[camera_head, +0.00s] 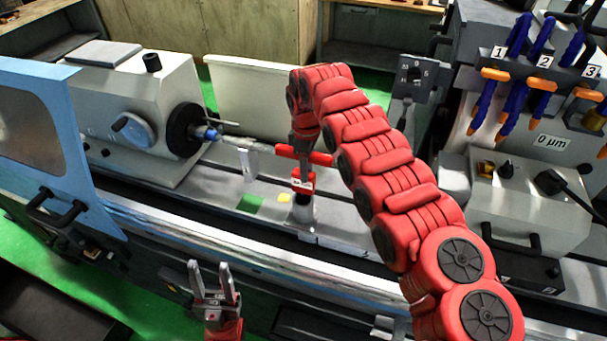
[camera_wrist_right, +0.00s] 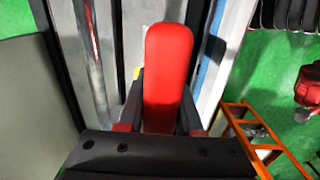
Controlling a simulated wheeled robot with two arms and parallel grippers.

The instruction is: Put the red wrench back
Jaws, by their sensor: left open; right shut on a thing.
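The wrench's other end is hidden behind the gripper body there. In the head view, red pieces show around the right gripper, but I cannot tell which belong to the wrench. My left gripper (camera_head: 214,283) is open and empty, low in front of the machine, with its fingers pointing up.
The grinder's headstock (camera_head: 140,115) with a blue dial stands at the left. A long workpiece (camera_head: 240,145) lies beside my right gripper. Numbered blue hoses (camera_head: 541,45) hang at the right. An orange ladder-like frame (camera_wrist_right: 252,125) stands on the green floor.

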